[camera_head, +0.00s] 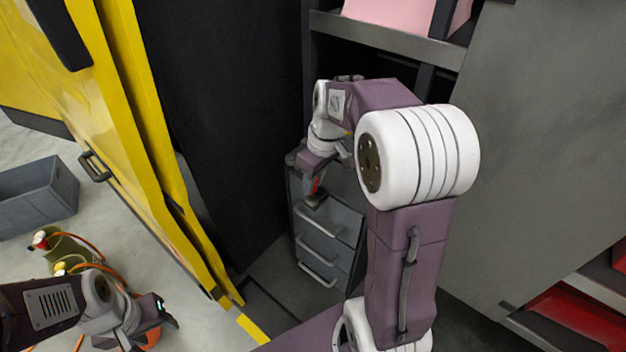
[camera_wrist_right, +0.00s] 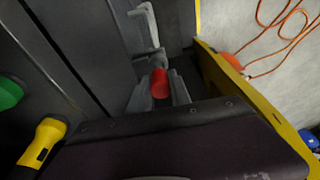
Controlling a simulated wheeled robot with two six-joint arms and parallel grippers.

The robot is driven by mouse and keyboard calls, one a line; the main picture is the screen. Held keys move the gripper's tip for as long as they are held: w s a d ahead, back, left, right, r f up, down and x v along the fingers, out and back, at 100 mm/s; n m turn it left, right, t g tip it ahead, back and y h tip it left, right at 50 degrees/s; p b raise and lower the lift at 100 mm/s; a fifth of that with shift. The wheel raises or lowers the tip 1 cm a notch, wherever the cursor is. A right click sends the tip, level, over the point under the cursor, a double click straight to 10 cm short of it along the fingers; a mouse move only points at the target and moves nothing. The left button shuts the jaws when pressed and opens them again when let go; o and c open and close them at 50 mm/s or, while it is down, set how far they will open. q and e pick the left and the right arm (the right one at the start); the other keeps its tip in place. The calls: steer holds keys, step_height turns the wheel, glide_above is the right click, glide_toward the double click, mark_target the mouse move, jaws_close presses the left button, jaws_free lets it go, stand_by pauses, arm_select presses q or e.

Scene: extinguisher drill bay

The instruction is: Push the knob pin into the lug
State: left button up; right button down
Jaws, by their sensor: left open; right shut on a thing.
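My right gripper (camera_head: 312,198) reaches down in front of a grey drawer unit. It is shut on a red knob (camera_head: 316,186), which I take to be the knob pin. In the right wrist view the red knob (camera_wrist_right: 160,83) sits between the two grey fingers of my right gripper (camera_wrist_right: 160,96). The pin's shaft is hidden, and I cannot make out the lug. My left gripper (camera_head: 160,314) is open and apart from this, low at the left, close to an orange item (camera_head: 151,338) on the floor side.
The drawer unit (camera_head: 330,238) has several pale handles and stands in a dark bay. A yellow door (camera_head: 150,120) stands at the left. A grey crate (camera_head: 38,196) and hosed cylinders (camera_head: 68,250) are on the floor. A yellow torch (camera_wrist_right: 40,142) is in the right wrist view.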

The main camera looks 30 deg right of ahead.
steer(key=shift+f+b, duration=1.1)
steer(key=shift+f, duration=0.4)
steer(key=c, duration=1.1)
jaws_free()
steer(key=r, duration=0.3)
steer(key=s+r, duration=0.1)
steer(key=r, duration=0.5)
steer(key=shift+s+d, duration=0.35)
steer(key=shift+d, duration=0.05)
